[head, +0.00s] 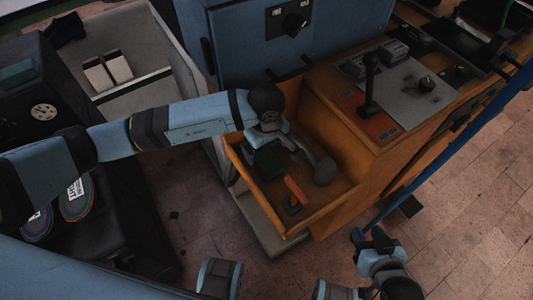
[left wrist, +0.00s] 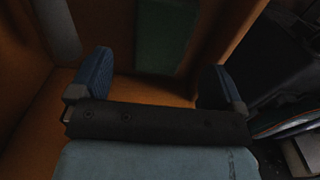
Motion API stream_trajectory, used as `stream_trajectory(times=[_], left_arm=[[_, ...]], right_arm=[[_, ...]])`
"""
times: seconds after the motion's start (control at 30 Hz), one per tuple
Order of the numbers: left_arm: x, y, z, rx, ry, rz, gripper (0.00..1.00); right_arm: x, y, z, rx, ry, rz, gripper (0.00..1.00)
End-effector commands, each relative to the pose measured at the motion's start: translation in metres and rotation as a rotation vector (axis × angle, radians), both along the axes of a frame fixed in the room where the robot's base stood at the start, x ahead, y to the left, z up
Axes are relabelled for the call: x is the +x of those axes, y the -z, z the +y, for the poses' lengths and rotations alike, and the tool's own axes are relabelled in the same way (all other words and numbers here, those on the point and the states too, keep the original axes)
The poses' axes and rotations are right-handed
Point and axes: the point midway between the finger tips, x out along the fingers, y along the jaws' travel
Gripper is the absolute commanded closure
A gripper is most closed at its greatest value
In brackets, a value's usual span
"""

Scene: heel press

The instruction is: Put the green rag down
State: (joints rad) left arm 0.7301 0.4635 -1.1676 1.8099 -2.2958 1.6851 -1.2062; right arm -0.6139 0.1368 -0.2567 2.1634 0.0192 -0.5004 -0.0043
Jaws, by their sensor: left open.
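The green rag (head: 268,160) is a dark green patch inside the open wooden drawer (head: 318,222). In the left wrist view the rag (left wrist: 165,35) lies beyond the fingertips, against the orange-brown wood. My left gripper (head: 270,135) is over the drawer, right above the rag. In the left wrist view its two blue-padded fingers (left wrist: 155,80) are wide apart with nothing between them. My right gripper (head: 374,246) hangs over the floor at lower right, away from the drawer; its jaw opening is not clear.
The drawer also holds an orange-handled tool (head: 296,192) and a grey round-ended tool (head: 325,170). A blue cabinet (head: 300,45) with a knob stands behind. A lever (head: 370,82) rises from the bench top. Insoles (head: 76,198) lie at left. A pale tray (head: 150,92) holds small boxes.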

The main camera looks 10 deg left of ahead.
Motion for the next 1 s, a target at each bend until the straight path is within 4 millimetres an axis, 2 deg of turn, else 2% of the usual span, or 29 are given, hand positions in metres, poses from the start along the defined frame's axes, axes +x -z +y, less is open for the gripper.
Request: stream_trajectory(times=[0.03, 0.1, 0.33, 0.5, 1.0], left_arm=[[0.001, -0.014, 0.000, -0.001, 0.002, -0.005, 0.05], [0.001, -0.029, 0.001, 0.001, 0.001, -0.005, 0.05], [0.000, -0.062, 0.000, 0.001, 0.001, -0.002, 0.05], [0.000, -0.069, 0.000, 0.000, 0.001, 0.001, 0.05], [0.000, -0.069, 0.000, 0.001, 0.000, 0.001, 0.05]], right_arm=[[0.000, -0.002, -0.001, -0.001, 0.000, 0.000, 0.60], [0.000, -0.003, -0.001, -0.003, 0.002, -0.001, 0.60], [0.000, -0.004, -0.002, -0.007, 0.002, 0.001, 0.60], [0.000, -0.002, -0.002, -0.008, 0.003, 0.004, 0.60], [0.000, -0.002, -0.002, -0.008, 0.004, 0.006, 0.60]])
